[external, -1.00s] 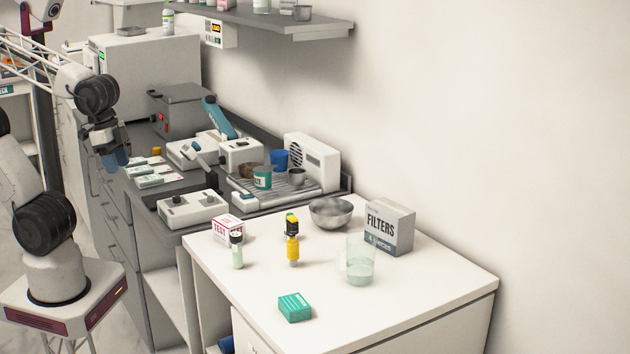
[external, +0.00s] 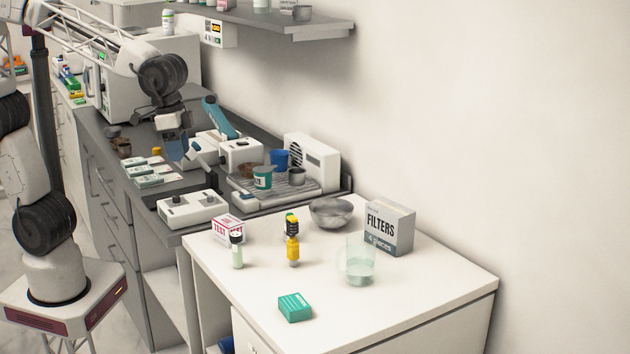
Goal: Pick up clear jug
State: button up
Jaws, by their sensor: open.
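The clear jug (external: 358,262) stands upright on the white table (external: 400,310), right of the yellow bottle and in front of the filters box. It looks see-through, with a pale greenish tint toward its lower part. My gripper (external: 176,155) is open and empty over the grey counter at the left, well apart from the jug. The fingers point down and look small and dark, so their gap is hard to make out.
Near the jug are the filters box (external: 390,228), a metal bowl (external: 331,212), a yellow bottle (external: 293,248), a small white bottle (external: 237,252), a test box (external: 228,228) and a green box (external: 294,307). The table's front right is clear. A wall shelf (external: 290,22) hangs above the counter.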

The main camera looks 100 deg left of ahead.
jog(key=w+d+f+n+g, duration=0.1)
jog(key=w+d+f+n, duration=0.1)
jog(key=w, duration=1.8)
jog(key=n, duration=0.3)
send_over(337, 254)
jog(key=shift+g, duration=0.4)
jog(key=f, duration=1)
jog(key=shift+w+a+f, duration=0.1)
jog(key=shift+a, duration=0.15)
jog(key=shift+f, duration=1.3)
jog(key=shift+f, duration=2.6)
